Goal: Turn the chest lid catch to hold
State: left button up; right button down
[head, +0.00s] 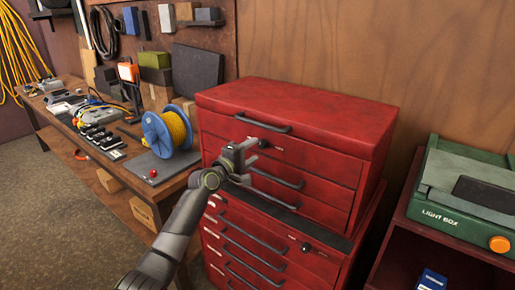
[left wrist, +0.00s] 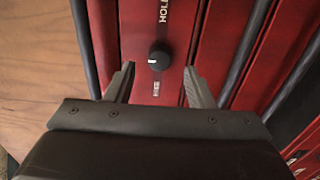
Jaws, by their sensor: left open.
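The chest lid catch is a small round black knob (left wrist: 158,57) on the red chest front in the left wrist view. A short white mark shows on its left side. In the head view the catch (head: 265,143) shows just past my left gripper (head: 253,152), on the upper red chest (head: 300,115). My left gripper (left wrist: 159,68) is open, with its fingers on either side of the knob; I cannot tell whether they touch it. My right gripper is not in view.
Dark drawer handles (head: 275,178) stick out just below the catch. Another knob (head: 306,247) is on the lower cabinet. A workbench with a blue cable reel (head: 158,135) stands left. A green light box (head: 440,215) sits on a red shelf at right.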

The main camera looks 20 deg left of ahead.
aim_at(260, 145)
pick_arm(q)
jog(key=shift+x, duration=1.65)
